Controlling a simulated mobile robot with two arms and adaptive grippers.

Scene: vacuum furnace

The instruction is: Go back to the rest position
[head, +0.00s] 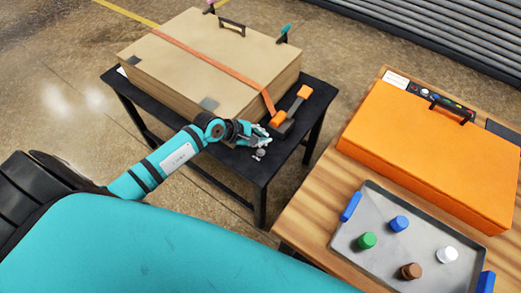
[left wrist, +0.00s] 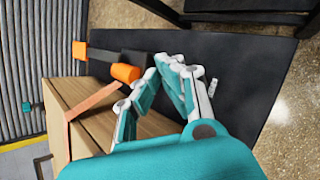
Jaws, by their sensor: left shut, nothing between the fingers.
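My left gripper (head: 262,139) reaches over the near right part of the black table, beside the tan box, shut and empty. In the left wrist view its fingers (left wrist: 168,62) close together at the tips above the dark table top. A black tool with orange ends (head: 290,112) lies just beyond the gripper; it also shows in the left wrist view (left wrist: 108,62). I cannot tell whether the fingers touch anything. My right gripper is in neither view.
The tan box (head: 210,60) with an orange strap (head: 205,57) fills most of the black table (head: 262,170). A small grey piece (head: 259,154) is near my fingers. On the wooden table (head: 322,185) at right are an orange case (head: 430,150) and a grey tray (head: 365,205) with several coloured pieces.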

